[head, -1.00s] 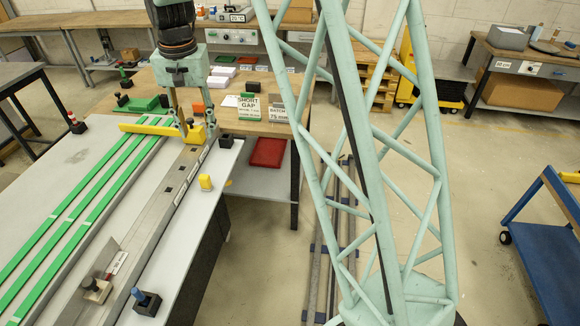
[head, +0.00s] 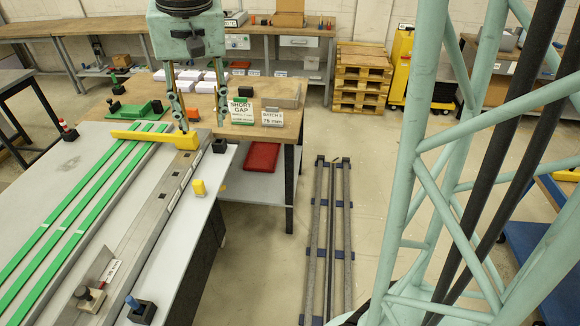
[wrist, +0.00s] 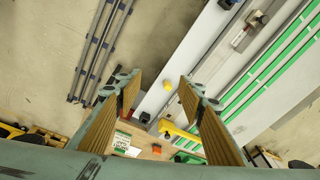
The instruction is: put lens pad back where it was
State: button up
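My gripper (head: 203,122) hangs with its fingers pointing down near the far end of the long grey table, in front of the wooden bench. In the wrist view its two fingers (wrist: 160,82) stand wide apart with nothing between them. I cannot tell which thing is the lens pad. Several flat white pads (head: 158,75) lie on the wooden bench (head: 262,130), partly behind the fingers. An orange-red block (wrist: 157,149) shows on the bench in the wrist view. A yellow block with a bar (head: 187,141) lies across the table's far end, just below the left finger.
The SHORT GAP sign (head: 241,112) stands on the bench; a red tray (head: 262,157) lies beneath. Floor rails (head: 327,240) run right.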

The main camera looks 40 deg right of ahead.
jog(key=s+r+n+t, duration=0.1)
jog(key=s+r+n, duration=0.1)
jog(key=s, duration=1.3)
jog(key=s+r+n, duration=0.2)
jog(key=s, duration=1.3)
jog(key=shift+s+r+t, duration=0.25)
jog(key=shift+r+t, duration=0.15)
jog(key=shift+s, duration=0.1)
jog(key=shift+a, duration=0.2)
